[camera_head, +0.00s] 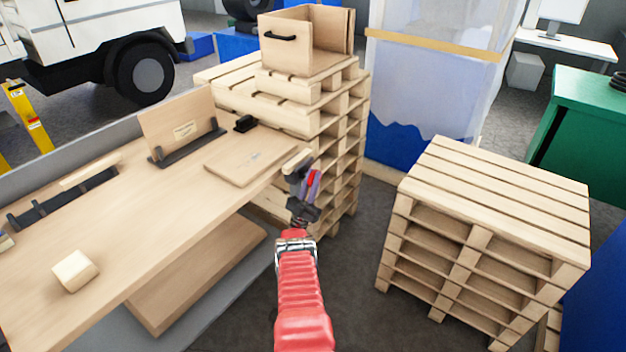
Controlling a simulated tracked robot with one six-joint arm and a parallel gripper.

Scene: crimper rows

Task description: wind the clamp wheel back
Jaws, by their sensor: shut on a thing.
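My gripper (304,188) reaches to the right end of the wooden workbench (170,215), at the end of my red arm. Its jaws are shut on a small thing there. A red and purple piece (314,184) shows between or beside the dark fingers. A pale wooden block (297,160), perhaps a clamp jaw, sits just beyond the fingertips at the bench's end. I cannot make out a clear clamp wheel; my gripper may cover it.
A flat board (250,155) and an upright panel in a dark holder (180,130) are on the bench. A wooden block (75,270) lies near its front. Pallet stacks stand behind (335,130) and right (490,240); floor shows between bench and right stack.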

